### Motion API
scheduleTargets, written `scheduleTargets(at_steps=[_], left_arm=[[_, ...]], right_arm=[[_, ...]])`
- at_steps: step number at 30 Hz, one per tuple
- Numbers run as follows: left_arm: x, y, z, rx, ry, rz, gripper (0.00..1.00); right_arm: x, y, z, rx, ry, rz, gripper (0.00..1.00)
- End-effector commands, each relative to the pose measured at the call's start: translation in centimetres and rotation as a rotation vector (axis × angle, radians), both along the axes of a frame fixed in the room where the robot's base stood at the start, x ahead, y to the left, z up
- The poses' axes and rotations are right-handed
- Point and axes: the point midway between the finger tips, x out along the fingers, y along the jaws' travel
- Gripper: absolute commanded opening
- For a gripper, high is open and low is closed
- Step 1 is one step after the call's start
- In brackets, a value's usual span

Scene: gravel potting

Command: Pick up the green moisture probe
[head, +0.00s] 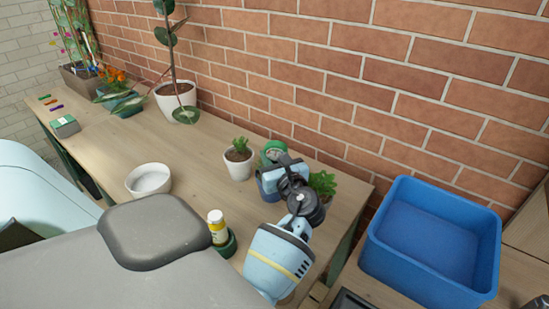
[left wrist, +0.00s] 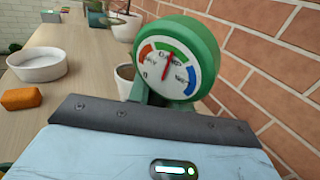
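The green moisture probe (head: 272,151) shows in the head view as a round green head just behind my left gripper (head: 284,174), above a blue pot (head: 268,188). In the left wrist view the probe's dial (left wrist: 174,62) is large and close, facing the camera, with red, green and blue bands and a red needle. It stands just beyond the dark front edge of my left gripper. The gripper's fingertips and the probe's stem are hidden, so I cannot tell whether the fingers are closed on it. My right gripper is not in view.
A small white potted plant (head: 239,162) stands left of the gripper; another green plant (head: 322,184) is close on its right. A white bowl (head: 148,180), a yellow bottle (head: 217,225) and a blue bin (head: 433,240) are around. The brick wall (head: 300,75) is close behind.

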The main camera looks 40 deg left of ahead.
Motion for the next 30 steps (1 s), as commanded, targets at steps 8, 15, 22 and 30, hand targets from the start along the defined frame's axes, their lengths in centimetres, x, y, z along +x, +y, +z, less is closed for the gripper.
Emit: scheduleTargets(at_steps=[8, 15, 22, 30], left_arm=[[0.0, 0.0, 0.0, 0.001, 0.001, 0.001, 0.00], [0.0, 0.0, 1.4, 0.001, -0.006, 0.002, 0.00], [0.0, 0.0, 5.8, 0.000, -0.010, 0.002, 0.00], [0.0, 0.0, 9.5, 0.001, -0.005, 0.001, 0.00]], right_arm=[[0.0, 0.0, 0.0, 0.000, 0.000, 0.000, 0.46], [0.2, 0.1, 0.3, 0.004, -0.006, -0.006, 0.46], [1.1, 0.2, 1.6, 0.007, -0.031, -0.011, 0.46], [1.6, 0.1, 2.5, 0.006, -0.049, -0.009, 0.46]])
